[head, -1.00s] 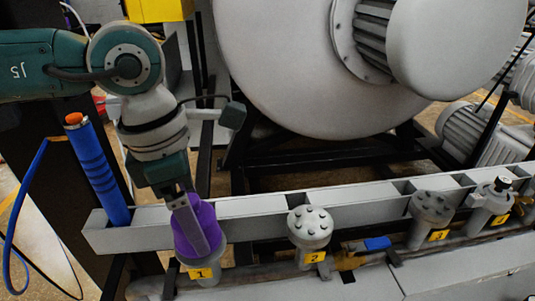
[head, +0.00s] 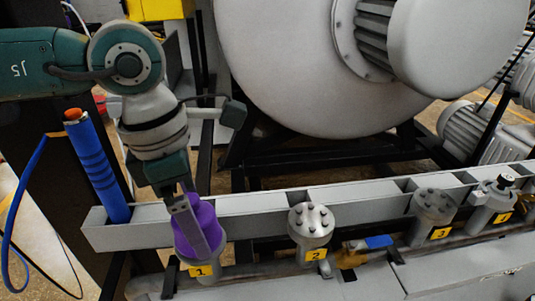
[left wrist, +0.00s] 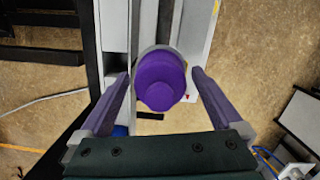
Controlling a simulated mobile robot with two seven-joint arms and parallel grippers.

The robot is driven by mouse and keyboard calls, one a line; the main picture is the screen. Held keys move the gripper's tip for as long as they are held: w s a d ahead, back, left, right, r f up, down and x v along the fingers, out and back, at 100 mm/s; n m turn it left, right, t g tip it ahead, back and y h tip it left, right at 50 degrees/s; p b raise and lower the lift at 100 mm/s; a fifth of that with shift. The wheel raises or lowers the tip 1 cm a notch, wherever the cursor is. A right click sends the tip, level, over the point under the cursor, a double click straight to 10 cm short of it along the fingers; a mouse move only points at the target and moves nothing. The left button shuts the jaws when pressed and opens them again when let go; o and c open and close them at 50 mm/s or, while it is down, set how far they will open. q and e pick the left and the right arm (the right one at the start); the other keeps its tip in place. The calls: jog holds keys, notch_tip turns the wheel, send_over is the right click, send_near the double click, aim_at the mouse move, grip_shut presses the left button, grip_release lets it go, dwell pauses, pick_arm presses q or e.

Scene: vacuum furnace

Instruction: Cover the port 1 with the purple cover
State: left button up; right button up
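The purple cover (head: 209,221) sits upright on port 1 (head: 208,276), which carries a yellow label with a 1. The left wrist view shows the cover (left wrist: 159,80) from above, with its narrower knob towards me and a pale rim of the port behind it. My left gripper (head: 200,240) is above port 1, pointing down, with one grey finger in front of the cover. In the left wrist view its two fingers (left wrist: 160,76) stand apart on either side of the cover, with a visible gap on each side. My right gripper is in neither view.
Ports 2 (head: 311,222), 3 (head: 433,207) and 4 (head: 494,193) stand in a row to the right, along a grey rail (head: 262,205). A blue cylinder with an orange top (head: 97,170) stands left of my gripper. The big furnace body (head: 300,80) is behind.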

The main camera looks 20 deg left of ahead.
pick_arm(q)
jog(key=shift+r, duration=0.15)
jog(key=r, duration=0.6)
jog(key=a+r+b, duration=0.1)
jog(key=r, duration=0.2)
jog(key=shift+s+r, duration=0.35)
jog(key=shift+s, duration=0.05)
